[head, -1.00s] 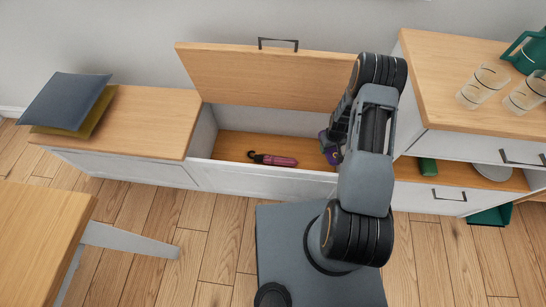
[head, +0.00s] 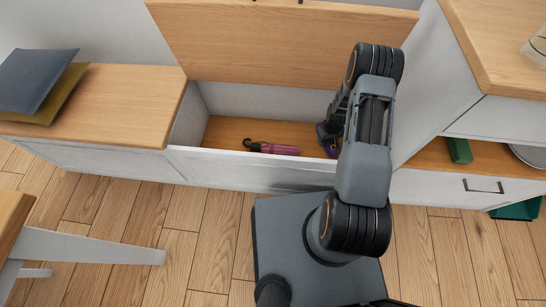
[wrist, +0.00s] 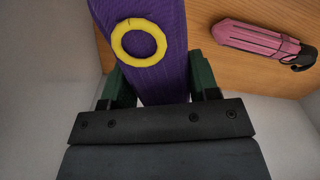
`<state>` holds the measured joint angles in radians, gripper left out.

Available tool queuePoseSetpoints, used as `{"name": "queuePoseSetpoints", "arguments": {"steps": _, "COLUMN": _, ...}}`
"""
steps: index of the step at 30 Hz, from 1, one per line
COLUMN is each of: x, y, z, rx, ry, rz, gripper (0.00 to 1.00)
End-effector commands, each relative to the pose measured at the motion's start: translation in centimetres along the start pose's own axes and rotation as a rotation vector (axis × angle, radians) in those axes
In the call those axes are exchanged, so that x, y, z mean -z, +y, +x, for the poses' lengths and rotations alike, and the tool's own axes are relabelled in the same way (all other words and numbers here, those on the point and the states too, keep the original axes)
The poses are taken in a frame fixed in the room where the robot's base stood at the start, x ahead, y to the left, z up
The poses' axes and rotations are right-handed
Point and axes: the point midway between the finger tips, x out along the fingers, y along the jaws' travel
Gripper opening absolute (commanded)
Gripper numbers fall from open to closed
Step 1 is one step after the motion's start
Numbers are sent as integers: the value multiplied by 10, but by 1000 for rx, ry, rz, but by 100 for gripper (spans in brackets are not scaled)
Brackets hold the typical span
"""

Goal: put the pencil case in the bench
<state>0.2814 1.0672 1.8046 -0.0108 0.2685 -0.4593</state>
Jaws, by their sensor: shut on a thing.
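The bench (head: 230,170) has its wooden lid (head: 285,50) raised, and its compartment is open. The pencil case is purple with a yellow ring and fills the upper middle of the wrist view (wrist: 165,70). A small part of it shows in the head view (head: 329,147), mostly hidden by my arm. My gripper (wrist: 160,90) is shut on the pencil case, with a green finger on each side of it. In the head view my gripper is down inside the right part of the compartment. I cannot tell whether the case touches the compartment floor.
A pink folding umbrella (head: 275,148) lies on the compartment floor, left of my gripper; it also shows in the wrist view (wrist: 260,40). Cushions (head: 35,80) lie on the left bench top. A shelf unit with a green item (head: 459,149) stands at right.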

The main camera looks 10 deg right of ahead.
Motion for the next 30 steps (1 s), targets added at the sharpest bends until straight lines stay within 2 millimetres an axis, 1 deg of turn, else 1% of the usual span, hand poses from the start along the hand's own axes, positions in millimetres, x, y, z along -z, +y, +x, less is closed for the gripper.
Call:
{"name": "queuePoseSetpoints", "arguments": {"steps": 1, "x": 0, "y": 0, "z": 15, "rx": 0, "ry": 1, "rz": 1, "gripper": 30}}
{"name": "queuePoseSetpoints", "arguments": {"steps": 3, "x": 0, "y": 0, "z": 23, "rx": 0, "ry": 1, "rz": 1, "gripper": 30}}
{"name": "queuePoseSetpoints", "arguments": {"steps": 7, "x": 0, "y": 1, "z": 31, "rx": 0, "ry": 1, "rz": 1, "gripper": 30}}
{"name": "queuePoseSetpoints", "arguments": {"steps": 14, "x": 0, "y": 1, "z": 37, "rx": 0, "ry": 1, "rz": 1, "gripper": 30}}
{"name": "queuePoseSetpoints", "arguments": {"steps": 17, "x": 0, "y": 0, "z": 50, "rx": 0, "ry": 0, "rz": 1, "gripper": 30}}
{"name": "queuePoseSetpoints", "arguments": {"steps": 21, "x": 0, "y": 0, "z": 76, "rx": 0, "ry": 0, "rz": 1, "gripper": 30}}
{"name": "queuePoseSetpoints", "arguments": {"steps": 24, "x": 0, "y": 0, "z": 89, "rx": 0, "ry": 0, "rz": 1, "gripper": 30}}
{"name": "queuePoseSetpoints", "arguments": {"steps": 27, "x": 0, "y": 0, "z": 97, "rx": 0, "ry": 0, "rz": 1, "gripper": 30}}
{"name": "queuePoseSetpoints", "arguments": {"steps": 30, "x": 0, "y": 0, "z": 99, "rx": 0, "ry": 1, "rz": 1, "gripper": 30}}
